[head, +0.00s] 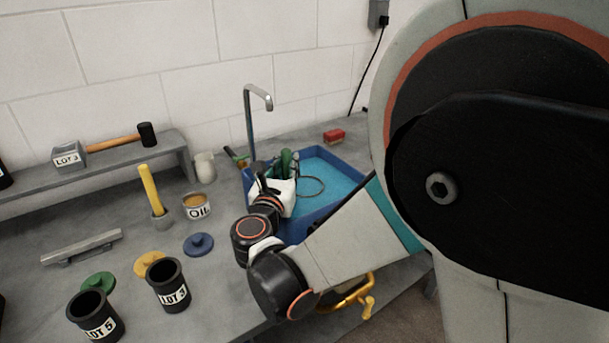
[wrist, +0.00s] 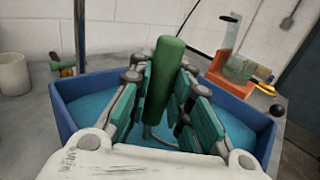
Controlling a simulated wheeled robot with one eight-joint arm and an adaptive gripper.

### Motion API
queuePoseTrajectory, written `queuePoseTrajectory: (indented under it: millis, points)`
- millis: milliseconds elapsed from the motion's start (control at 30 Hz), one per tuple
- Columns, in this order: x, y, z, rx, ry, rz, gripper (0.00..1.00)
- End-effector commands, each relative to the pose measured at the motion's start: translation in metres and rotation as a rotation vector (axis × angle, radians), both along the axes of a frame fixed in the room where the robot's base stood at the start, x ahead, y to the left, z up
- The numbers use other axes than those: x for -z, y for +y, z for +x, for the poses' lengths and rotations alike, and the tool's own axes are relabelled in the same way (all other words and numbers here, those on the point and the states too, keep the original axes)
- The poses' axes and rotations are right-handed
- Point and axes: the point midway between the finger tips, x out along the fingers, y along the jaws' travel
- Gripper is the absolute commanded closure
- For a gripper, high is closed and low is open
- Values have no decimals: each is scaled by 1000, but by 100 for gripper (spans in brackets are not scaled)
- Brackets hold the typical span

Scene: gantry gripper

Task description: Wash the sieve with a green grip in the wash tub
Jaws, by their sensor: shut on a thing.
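My gripper (head: 283,170) is shut on the green grip of the sieve and is over the left part of the blue wash tub. The green grip (wrist: 163,80) stands upright between the fingers in the wrist view. The sieve's thin round rim (head: 323,187) shows just right of my gripper, against the blue water. I cannot tell whether the rim is under the water or just above it. The blue wash tub (head: 353,162) is partly hidden by my arm; its wall also shows in the wrist view (wrist: 64,115). The sieve's mesh is mostly hidden.
A tall metal tap (head: 249,115) rises behind the tub. A red block (head: 334,135) lies behind it. A white cup (head: 205,167), an OIL tin (head: 197,207), a blue lid (head: 199,244) and dark LOT pots (head: 168,284) stand to the left.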

Motion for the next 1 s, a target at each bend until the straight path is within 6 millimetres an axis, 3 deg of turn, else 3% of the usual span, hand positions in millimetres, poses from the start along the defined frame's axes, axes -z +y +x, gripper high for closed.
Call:
queuePoseTrajectory:
  millis: [33, 367, 1000]
  points:
    - [10, -3, -3, 3, 8, 12, 100]
    - [12, -3, -3, 4, 8, 13, 100]
    - [-50, -2, -2, 1, 5, 7, 100]
